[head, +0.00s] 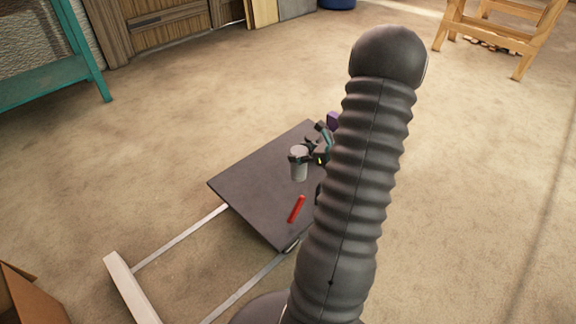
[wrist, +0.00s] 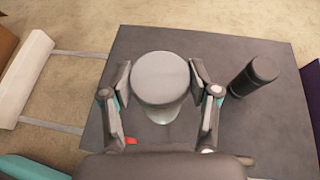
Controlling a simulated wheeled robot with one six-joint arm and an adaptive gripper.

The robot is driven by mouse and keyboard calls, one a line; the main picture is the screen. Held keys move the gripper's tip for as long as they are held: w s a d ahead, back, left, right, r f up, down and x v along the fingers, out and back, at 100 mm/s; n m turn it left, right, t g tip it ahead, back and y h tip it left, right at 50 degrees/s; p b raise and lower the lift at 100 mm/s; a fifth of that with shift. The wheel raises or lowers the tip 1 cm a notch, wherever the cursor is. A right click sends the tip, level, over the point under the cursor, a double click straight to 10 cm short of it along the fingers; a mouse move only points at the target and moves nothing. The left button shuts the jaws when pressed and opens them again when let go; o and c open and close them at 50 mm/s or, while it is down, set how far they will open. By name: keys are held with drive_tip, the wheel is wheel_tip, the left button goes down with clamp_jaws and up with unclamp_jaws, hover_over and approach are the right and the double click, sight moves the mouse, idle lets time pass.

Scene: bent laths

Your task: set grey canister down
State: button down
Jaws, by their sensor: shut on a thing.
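The grey canister (head: 299,165) is a light grey cylinder with a round lid, upright at the dark low platform (head: 245,184). In the wrist view the canister (wrist: 161,80) sits between both fingers. My gripper (head: 301,157) is shut on it near its top; the gripper also shows in the wrist view (wrist: 160,82). I cannot tell whether the canister's base touches the platform. My own arm hides the platform's right part in the head view.
A red stick (head: 296,209) lies on the platform in front of the canister. A black cylinder (wrist: 254,76) stands to the right in the wrist view. A purple thing (head: 333,120) shows behind. A cardboard box (head: 28,297) is at lower left. The platform's left part is clear.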

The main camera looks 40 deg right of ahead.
drive_tip(key=shift+s+d+f, duration=0.15)
drive_tip(key=shift+d+f, duration=0.05)
drive_tip(key=w+a+f+b, duration=0.1)
drive_tip(key=w+f+b, duration=0.1)
drive_tip(key=w+f, duration=0.8)
drive_tip(key=shift+x, duration=0.8)
drive_tip(key=shift+s, duration=0.1)
drive_tip(key=shift+f, duration=0.2)
drive_tip(key=shift+c, duration=1.4)
unclamp_jaws()
